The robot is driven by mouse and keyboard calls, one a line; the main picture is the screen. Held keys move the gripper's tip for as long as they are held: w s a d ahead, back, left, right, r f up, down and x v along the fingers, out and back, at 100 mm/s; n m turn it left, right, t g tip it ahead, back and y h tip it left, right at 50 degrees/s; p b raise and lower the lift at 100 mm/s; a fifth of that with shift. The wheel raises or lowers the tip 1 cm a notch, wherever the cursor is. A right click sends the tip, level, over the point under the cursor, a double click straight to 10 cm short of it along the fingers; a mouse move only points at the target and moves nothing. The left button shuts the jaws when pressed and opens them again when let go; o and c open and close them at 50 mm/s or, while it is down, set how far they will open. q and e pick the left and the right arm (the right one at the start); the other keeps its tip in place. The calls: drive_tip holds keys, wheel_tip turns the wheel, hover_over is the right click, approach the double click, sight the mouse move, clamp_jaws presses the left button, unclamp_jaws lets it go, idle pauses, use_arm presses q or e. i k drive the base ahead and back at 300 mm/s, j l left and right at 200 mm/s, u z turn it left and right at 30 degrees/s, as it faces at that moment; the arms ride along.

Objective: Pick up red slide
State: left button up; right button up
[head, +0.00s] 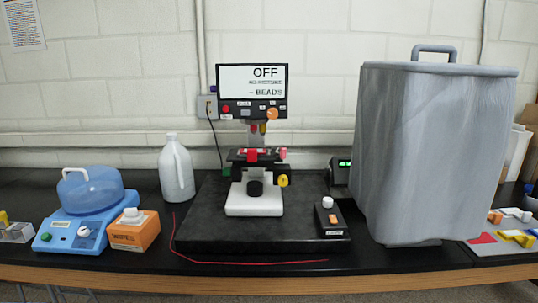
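A small red piece (252,155) sits on the dark stage of the microscope-like device (254,205) in the middle of the bench. A flat red piece (482,238) lies on a grey mat (488,249) at the far right, beside yellow and white pieces. Both are small in the head view, and I cannot tell for sure which one is the red slide. Neither of my grippers shows in this view.
A large grey covered bin (435,150) stands between the device and the mat. A blue centrifuge-like machine (88,205), an orange box (134,230) and a white jug (176,170) stand left. A red wire (250,262) runs along the front of the black base (200,230).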

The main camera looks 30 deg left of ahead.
sight(252, 154)
drive_tip(key=i+l+u, duration=0.65)
drive_tip(key=u, duration=0.2)
drive_tip(key=i, duration=0.05)
